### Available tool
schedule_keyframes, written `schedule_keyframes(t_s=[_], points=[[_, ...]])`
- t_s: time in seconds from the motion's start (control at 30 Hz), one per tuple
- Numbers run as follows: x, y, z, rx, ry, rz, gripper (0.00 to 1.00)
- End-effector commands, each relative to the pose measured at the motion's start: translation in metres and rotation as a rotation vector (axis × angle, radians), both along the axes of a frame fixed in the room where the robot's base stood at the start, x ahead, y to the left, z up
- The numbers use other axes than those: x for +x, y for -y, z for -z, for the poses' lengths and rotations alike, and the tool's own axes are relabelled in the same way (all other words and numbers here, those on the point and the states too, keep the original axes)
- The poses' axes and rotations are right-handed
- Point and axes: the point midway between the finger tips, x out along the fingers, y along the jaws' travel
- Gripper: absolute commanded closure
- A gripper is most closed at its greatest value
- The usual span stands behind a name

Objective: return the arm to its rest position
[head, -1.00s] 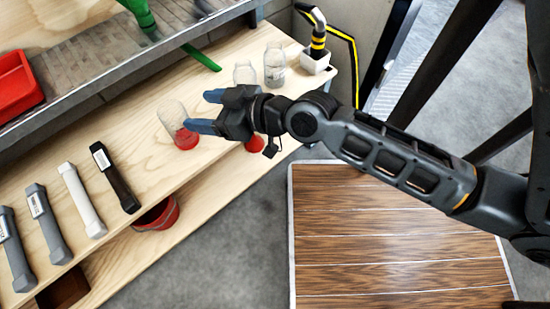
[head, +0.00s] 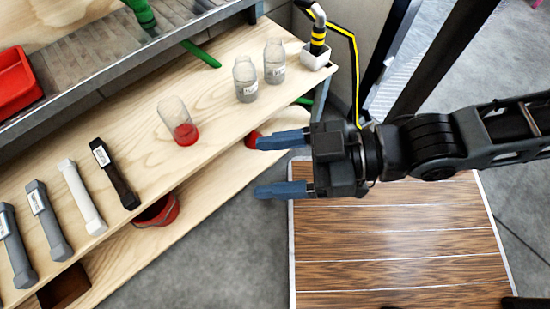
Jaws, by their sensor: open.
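My gripper (head: 283,165) is open and empty. Its two blue fingers point left, and it hangs in front of the wooden shelf, over the gap between the shelf and the brown wooden platform. My arm (head: 440,140) reaches in from the right edge of the head view. The gripper appears clear of everything on the shelf, with nothing between its fingers.
On the shelf (head: 140,110) stand a clear cup with a red bottom (head: 178,121), two glass jars (head: 245,80) and a white holder (head: 317,58). Several bar-shaped filters (head: 115,173) lie at left. A wooden platform (head: 395,245) is below my arm.

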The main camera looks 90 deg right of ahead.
Motion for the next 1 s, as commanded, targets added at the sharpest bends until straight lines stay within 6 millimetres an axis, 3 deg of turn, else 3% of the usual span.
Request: schedule_keyframes(t_s=[0.17, 0.37, 1.0], points=[[0.0, 0.0, -0.002, 0.0, 0.0, 0.001, 0.31], [0.0, 0.0, -0.024, -0.001, -0.001, 0.002, 0.31], [0.0, 0.0, -0.161, -0.001, -0.001, 0.002, 0.31]])
